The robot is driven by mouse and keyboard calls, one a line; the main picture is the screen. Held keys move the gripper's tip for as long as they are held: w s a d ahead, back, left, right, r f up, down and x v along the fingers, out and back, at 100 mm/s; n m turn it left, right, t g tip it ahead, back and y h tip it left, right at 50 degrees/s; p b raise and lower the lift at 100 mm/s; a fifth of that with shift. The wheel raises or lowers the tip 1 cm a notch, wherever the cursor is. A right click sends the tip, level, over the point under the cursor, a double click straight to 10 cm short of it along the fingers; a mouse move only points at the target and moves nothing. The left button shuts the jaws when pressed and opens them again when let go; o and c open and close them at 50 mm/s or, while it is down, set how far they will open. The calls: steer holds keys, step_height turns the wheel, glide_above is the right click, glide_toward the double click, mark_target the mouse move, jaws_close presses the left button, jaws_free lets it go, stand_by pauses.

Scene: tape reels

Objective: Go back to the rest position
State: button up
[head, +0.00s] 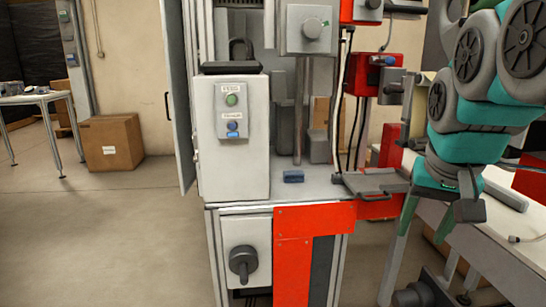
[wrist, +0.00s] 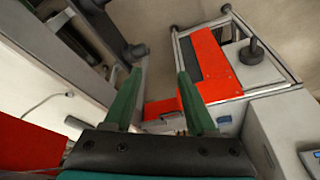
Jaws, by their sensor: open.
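My gripper (head: 428,218) hangs fingers-down at the right of the head view, at the end of my teal and grey arm. Its two dark green fingers are spread apart, and nothing shows between them. In the wrist view the open fingers (wrist: 159,74) point away from the camera. The machine's red panel (wrist: 205,62) lies beyond them to the right, and a grey frame lies to the left. I cannot tell how close the fingers are to these parts.
A grey machine (head: 235,150) with green and blue buttons stands mid-view. A small blue block (head: 293,176) lies on its deck. A pale bench (head: 470,240) stands under my arm at right. A cardboard box (head: 112,143) sits at left; the floor before it is clear.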

steer(key=s+a+f+n+g, duration=0.2)
steer(key=s+a+f, duration=0.2)
steer(key=s+f, duration=0.5)
steer(key=s+a+f+n+g+y, duration=0.1)
steer(key=s+a+f+n+g, duration=0.1)
steer(key=s+f, duration=0.7)
step_height(320, 180, down, 7)
steer(key=shift+a+f+g, duration=0.2)
steer(key=shift+a+g, duration=0.5)
steer(key=shift+a, duration=0.55)
